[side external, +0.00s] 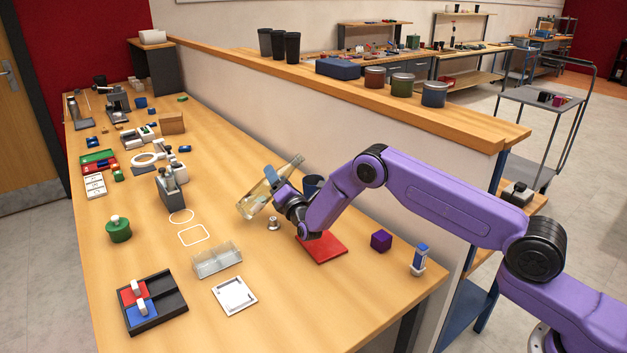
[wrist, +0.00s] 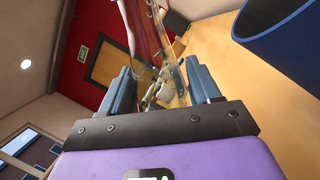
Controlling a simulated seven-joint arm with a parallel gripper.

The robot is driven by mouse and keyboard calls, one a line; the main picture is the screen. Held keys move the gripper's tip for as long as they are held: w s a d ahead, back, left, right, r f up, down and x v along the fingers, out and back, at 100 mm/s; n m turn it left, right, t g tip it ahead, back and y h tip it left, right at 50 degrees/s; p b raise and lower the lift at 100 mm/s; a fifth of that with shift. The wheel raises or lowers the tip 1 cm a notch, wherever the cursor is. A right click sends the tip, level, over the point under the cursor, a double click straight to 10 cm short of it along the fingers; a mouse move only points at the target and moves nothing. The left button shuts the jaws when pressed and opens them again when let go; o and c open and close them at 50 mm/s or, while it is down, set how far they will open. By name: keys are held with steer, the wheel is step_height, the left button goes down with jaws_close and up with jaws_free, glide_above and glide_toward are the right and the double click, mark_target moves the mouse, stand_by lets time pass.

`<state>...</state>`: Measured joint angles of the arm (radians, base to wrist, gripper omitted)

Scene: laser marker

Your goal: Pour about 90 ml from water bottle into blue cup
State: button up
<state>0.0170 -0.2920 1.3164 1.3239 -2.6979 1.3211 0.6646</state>
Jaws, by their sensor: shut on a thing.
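The clear water bottle (side external: 256,203) is held in the air, tilted, with its wide end at lower left and its narrow neck at upper right. My gripper (side external: 276,183) is shut around its side. In the wrist view the see-through bottle (wrist: 150,32) passes between the fingers of my gripper (wrist: 162,88). The blue cup (side external: 313,183) is just right of the bottle and gripper, partly hidden behind my wrist. In the wrist view the cup (wrist: 282,38) fills the upper right, apart from the bottle.
A red mat (side external: 322,249) lies below my wrist, with a small metal piece (side external: 273,223) to its left. A purple cube (side external: 381,240) stands to the right. A clear rack (side external: 217,261) and a grey device (side external: 171,188) are to the left. A raised ledge (side external: 440,122) runs behind.

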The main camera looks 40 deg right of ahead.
mark_target(279, 169)
steer(key=r+n, duration=0.1)
steer(key=d+r+n, duration=0.1)
steer(key=n, duration=0.1)
steer(key=shift+s+r+g+y, duration=0.1)
steer(key=shift+s+g+y, duration=0.05)
steer(key=shift+g+y, duration=0.2)
steer(key=r+n, duration=0.1)
steer(key=r, duration=0.1)
steer(key=r+n+y, duration=0.1)
steer(key=shift+a+r+n, duration=0.2)
steer(key=shift+r+n, duration=0.1)
steer(key=shift+r, duration=0.1)
steer(key=n, duration=0.1)
steer(key=n+g, duration=0.1)
steer(key=n, duration=0.1)
steer(key=shift+a+r, duration=0.15)
steer(key=shift+r, duration=0.05)
steer(key=shift+f+n+g, duration=0.25)
steer(key=shift+f+n, duration=1.05)
steer(key=shift+f, duration=0.3)
steer(key=shift+r, duration=0.1)
